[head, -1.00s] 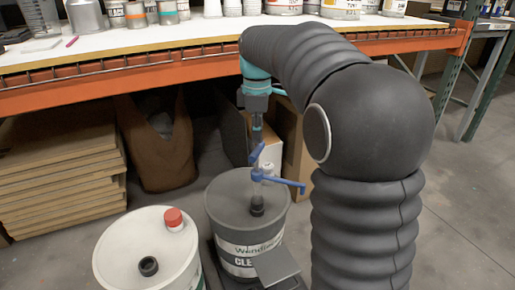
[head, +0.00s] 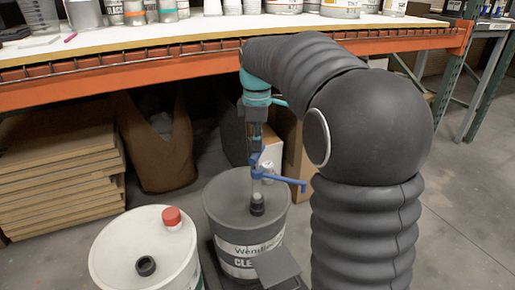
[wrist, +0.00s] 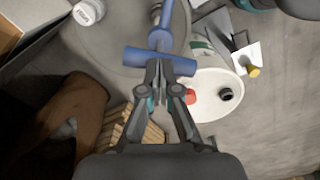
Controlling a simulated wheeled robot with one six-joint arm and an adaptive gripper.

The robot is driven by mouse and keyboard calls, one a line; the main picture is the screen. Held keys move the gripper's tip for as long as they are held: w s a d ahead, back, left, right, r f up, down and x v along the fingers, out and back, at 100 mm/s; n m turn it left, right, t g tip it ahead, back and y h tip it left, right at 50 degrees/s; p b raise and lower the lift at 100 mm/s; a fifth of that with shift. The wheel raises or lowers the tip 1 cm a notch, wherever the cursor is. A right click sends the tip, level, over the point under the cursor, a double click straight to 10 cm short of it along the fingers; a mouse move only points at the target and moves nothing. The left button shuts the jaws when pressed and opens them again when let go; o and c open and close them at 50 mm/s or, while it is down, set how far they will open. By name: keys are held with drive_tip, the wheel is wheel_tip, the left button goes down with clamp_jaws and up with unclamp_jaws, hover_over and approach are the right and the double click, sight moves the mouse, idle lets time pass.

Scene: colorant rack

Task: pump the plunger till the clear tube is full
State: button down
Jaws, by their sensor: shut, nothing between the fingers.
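The blue plunger handle (head: 257,160) stands upright above the grey-lidded drum (head: 225,200). Its crossbar also shows in the wrist view (wrist: 136,57). A blue side spout (head: 285,183) sticks out to the right below it. The clear tube (head: 257,188) runs below the spout to a black fitting on the lid; its fill level is too small to tell. My gripper (head: 256,147) is shut, pointing down at the top of the handle and seemingly touching it. In the wrist view my gripper (wrist: 160,68) has its fingertips together at the crossbar's middle, with nothing between them.
A white drum (head: 110,255) with red and black caps stands at the left. A grey plate (head: 275,268) sits in front of the pump drum. Stacked boards (head: 65,175) and a brown bag (head: 160,150) lie under the orange-edged bench (head: 130,75).

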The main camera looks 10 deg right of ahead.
sight(257, 153)
drive_tip(key=shift+f+b, duration=1)
drive_tip(key=shift+f, duration=0.95)
wheel_tip(257, 153, up, 8)
drive_tip(key=p, duration=0.7)
drive_tip(key=shift+f, duration=0.15)
drive_tip(key=shift+f, duration=0.15)
drive_tip(key=shift+f+b, duration=1.45)
drive_tip(key=shift+f, duration=1.2)
drive_tip(key=shift+f+b, duration=0.5)
drive_tip(key=shift+f, duration=0.45)
drive_tip(key=shift+r, duration=0.1)
wheel_tip(257, 153, up, 7)
drive_tip(key=p, duration=0.6)
drive_tip(key=shift+r+p, duration=0.15)
drive_tip(key=shift+p, duration=0.2)
